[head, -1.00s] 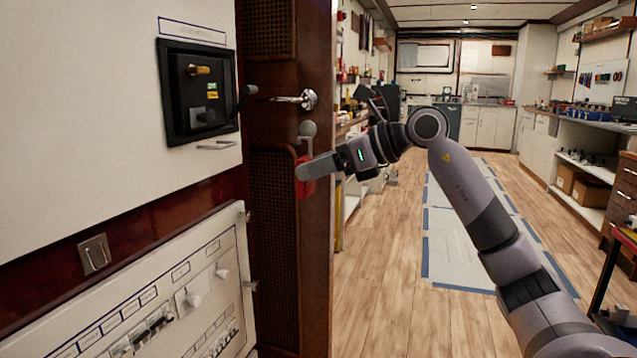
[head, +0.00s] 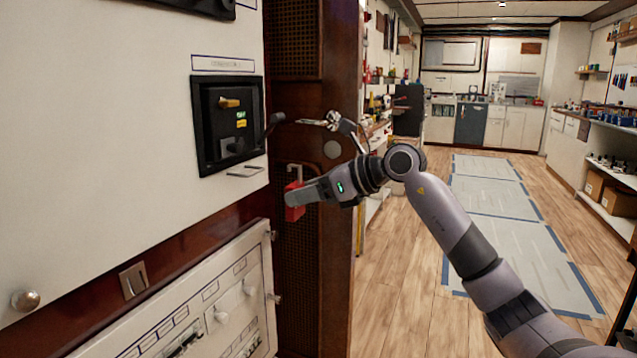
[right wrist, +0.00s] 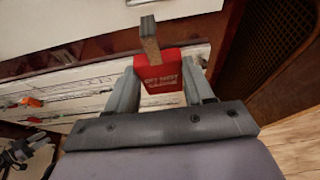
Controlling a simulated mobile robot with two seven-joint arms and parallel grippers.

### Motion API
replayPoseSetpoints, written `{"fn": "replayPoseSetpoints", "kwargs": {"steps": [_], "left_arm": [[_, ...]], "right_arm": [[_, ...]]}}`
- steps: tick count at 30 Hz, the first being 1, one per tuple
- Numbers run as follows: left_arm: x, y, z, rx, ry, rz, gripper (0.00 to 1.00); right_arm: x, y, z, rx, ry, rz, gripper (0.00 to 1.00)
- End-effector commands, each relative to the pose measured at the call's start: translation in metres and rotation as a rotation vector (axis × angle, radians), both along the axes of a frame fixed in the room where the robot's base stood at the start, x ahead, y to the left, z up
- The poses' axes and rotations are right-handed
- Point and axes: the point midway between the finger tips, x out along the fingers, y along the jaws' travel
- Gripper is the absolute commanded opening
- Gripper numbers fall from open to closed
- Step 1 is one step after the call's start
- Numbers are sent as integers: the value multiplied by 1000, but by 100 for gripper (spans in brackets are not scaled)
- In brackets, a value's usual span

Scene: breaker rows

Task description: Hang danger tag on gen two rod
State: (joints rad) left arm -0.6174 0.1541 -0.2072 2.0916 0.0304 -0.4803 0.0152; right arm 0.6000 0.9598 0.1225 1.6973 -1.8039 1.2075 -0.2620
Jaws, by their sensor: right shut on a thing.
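The danger tag is a red block with a pale hook rising from its top (head: 294,200). My right gripper (head: 297,196) is shut on it. In the right wrist view the red tag (right wrist: 160,76) sits between the fingers, white lettering facing the camera, its hook standing beyond. The tag is in the air to the right of a black breaker panel (head: 228,122), lower than it and apart from it. A thin metal rod (head: 246,172) sticks out just under the panel; nothing hangs on it. The label above is too small to read. My left gripper is not in view.
A brown door frame with a dark mesh panel (head: 297,262) stands behind the tag. A metal door lever (head: 313,122) and a black knob (head: 277,118) stick out above it.

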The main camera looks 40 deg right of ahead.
Motion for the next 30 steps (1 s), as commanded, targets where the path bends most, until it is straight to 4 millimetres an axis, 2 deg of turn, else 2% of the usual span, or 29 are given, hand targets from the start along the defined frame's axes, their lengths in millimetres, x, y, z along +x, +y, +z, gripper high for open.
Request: {"fn": "replayPoseSetpoints", "kwargs": {"steps": [11,30], "left_arm": [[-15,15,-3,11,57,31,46],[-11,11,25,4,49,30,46]], "right_arm": [[28,12,3,3,-1,0,22],[76,32,2,3,-1,0,22]]}}
